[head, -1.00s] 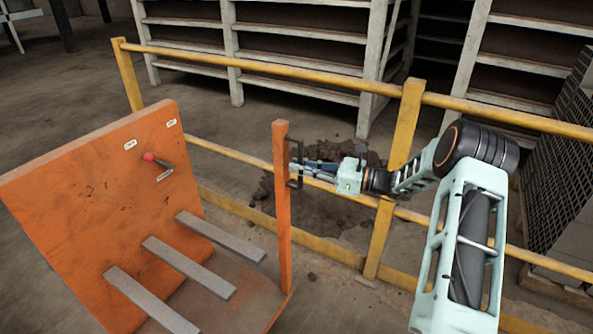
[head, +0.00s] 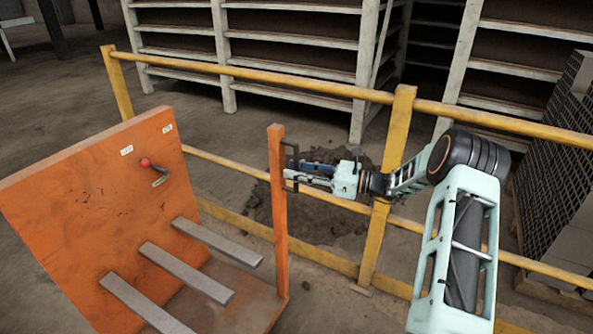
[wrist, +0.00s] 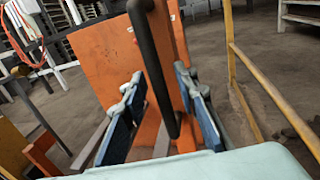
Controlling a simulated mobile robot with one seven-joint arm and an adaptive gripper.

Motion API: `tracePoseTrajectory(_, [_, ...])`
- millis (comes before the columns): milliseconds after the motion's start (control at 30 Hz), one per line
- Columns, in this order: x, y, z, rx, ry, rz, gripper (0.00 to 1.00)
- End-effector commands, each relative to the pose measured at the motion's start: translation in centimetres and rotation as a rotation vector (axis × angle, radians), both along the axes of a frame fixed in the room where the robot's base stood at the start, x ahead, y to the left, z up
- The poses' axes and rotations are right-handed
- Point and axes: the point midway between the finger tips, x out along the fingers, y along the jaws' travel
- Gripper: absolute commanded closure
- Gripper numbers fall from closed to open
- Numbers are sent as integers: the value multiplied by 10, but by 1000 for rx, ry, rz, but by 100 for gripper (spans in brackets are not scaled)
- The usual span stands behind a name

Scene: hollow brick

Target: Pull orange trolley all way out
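The orange trolley (head: 100,205) stands at the left in the head view, with a tall back panel, grey bars and a slim orange post (head: 278,230). A black handle (head: 291,165) is fixed to the post's right side. My gripper (head: 293,176) is at this handle, reaching in from the right. In the wrist view, the black handle (wrist: 162,70) runs between my two blue-padded fingers, with a visible gap on each side. My gripper (wrist: 163,105) is open around the handle, and the orange panel (wrist: 100,60) is behind it.
A yellow railing (head: 400,140) crosses behind the trolley, close to my arm. White shelving racks (head: 290,55) stand beyond it. A dirt heap (head: 320,215) lies on the floor near the railing. A dark mesh stack (head: 555,150) is at the right.

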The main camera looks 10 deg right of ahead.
Motion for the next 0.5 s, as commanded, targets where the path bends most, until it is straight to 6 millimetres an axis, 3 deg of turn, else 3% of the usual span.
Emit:
tracePoseTrajectory(267, [-1,-1,0,0,0,1,72])
tracePoseTrajectory(500, [-16,-32,0,0,0,-3,72])
